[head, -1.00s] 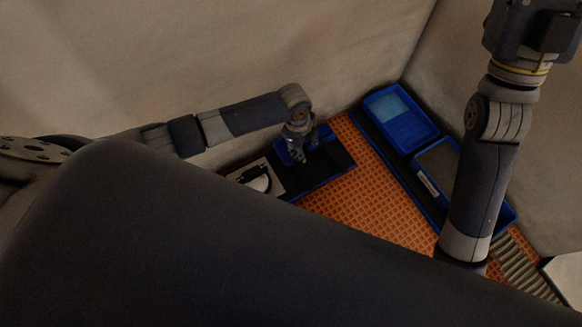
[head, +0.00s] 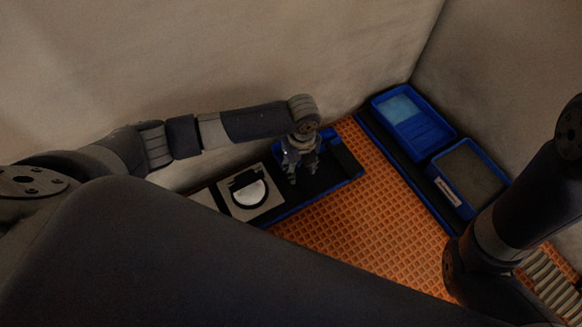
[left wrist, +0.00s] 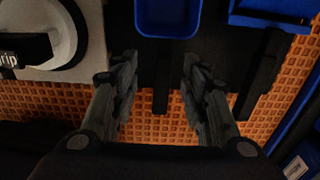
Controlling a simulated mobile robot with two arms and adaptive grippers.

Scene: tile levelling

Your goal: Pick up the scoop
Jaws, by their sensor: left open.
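What looks like the scoop, a blue open pan (left wrist: 168,34) with a dark bar-like handle (left wrist: 160,85), shows at the top middle of the left wrist view. My left gripper (left wrist: 157,70) is open and empty. In that view its fingers lie to either side of the handle; I cannot tell the height between them. In the head view my left gripper (head: 302,175) hangs over the dark strip at the back wall and hides most of the scoop. My right arm comes in at the right of the head view, and its gripper is not visible.
A pale square tile with a round black-and-white grip tool (head: 251,192) lies left of my left gripper. Blue trays (head: 413,122) (head: 468,178) stand at the right. Another blue piece and a dark bar (left wrist: 262,72) lie beside the scoop. The orange floor (head: 370,205) between is open.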

